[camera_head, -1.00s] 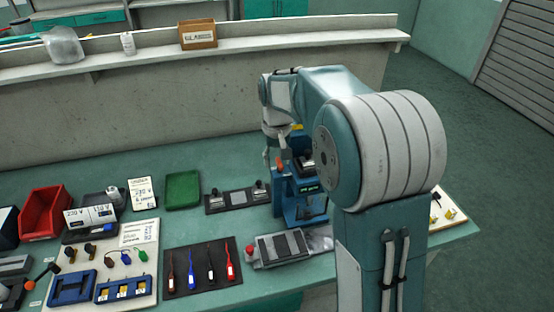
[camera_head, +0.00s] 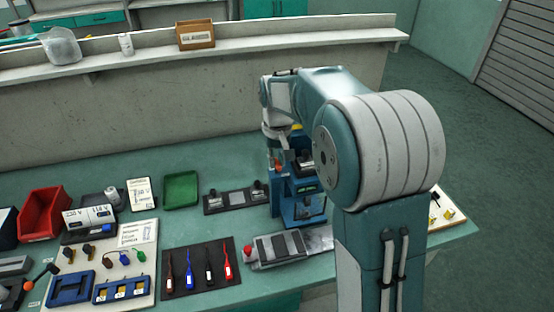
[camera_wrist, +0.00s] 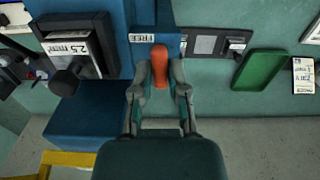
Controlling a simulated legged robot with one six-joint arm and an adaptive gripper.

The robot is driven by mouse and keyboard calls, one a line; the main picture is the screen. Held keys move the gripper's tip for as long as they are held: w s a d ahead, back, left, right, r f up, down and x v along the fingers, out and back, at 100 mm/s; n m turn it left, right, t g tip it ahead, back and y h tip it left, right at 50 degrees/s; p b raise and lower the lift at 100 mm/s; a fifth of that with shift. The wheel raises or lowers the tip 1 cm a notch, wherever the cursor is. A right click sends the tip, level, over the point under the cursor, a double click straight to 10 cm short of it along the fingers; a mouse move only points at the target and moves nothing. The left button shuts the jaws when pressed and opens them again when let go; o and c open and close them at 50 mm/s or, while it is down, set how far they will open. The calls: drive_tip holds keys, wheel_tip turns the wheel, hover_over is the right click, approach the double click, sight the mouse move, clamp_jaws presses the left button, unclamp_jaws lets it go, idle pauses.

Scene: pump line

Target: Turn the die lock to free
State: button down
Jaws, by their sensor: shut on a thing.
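The die lock is an orange lever (camera_wrist: 160,56) on the blue press. In the wrist view it stands between my fingertips, beside a white label reading FREE (camera_wrist: 141,38). My gripper (camera_wrist: 161,77) is shut on this lever, one finger on each side. In the head view the orange lever (camera_head: 279,167) shows small at the left side of the blue press (camera_head: 283,209), below my wrist. My arm hides part of the press there. A die block (camera_wrist: 75,46) marked 2.5, with a black knob, sits on the press to the left in the wrist view.
A dark plate with fittings (camera_head: 237,199) and a green tray (camera_head: 181,190) lie left of the press. A grey fixture with a red knob (camera_head: 290,248) lies in front. A low wall with a ledge (camera_head: 150,57) stands behind the bench.

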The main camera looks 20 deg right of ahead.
drive_tip(key=n, duration=0.5)
drive_tip(key=shift+f+n, duration=0.1)
drive_tip(key=shift+n, duration=0.3)
drive_tip(key=n, duration=0.5)
drive_tip(key=shift+s, duration=0.1)
drive_tip(key=shift+n, duration=0.3)
drive_tip(key=c, duration=0.6)
unclamp_jaws()
drive_tip(key=shift+c, duration=0.2)
wheel_tip(320, 180, up, 12)
drive_tip(key=shift+a, duration=0.1)
